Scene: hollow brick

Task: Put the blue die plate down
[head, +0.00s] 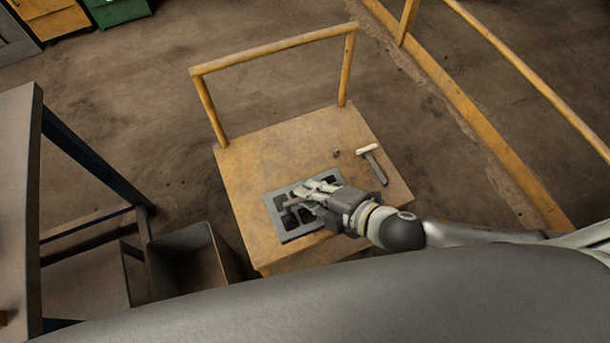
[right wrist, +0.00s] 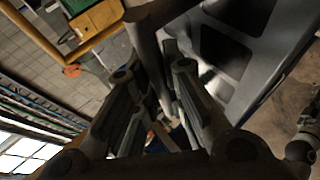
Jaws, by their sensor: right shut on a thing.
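The blue die plate (head: 285,232) looks blue-grey and flat, with several dark openings. In the head view it is over the near left part of the wooden cart top. I cannot tell whether it touches the top. My right gripper (head: 302,196) reaches over the plate from the right and is shut on it. In the right wrist view the plate (right wrist: 262,72) fills the upper right. The fingers (right wrist: 155,80) are beside it, around a grey bar; the grip contact is partly hidden. My left gripper is not in view.
The wooden cart (head: 260,160) has a raised rail at its far end. A hammer (head: 372,163) and a small dark piece (head: 336,153) lie on its right side. A bench (head: 20,190) and an open grey bin (head: 190,265) stand left. The cart's far middle is clear.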

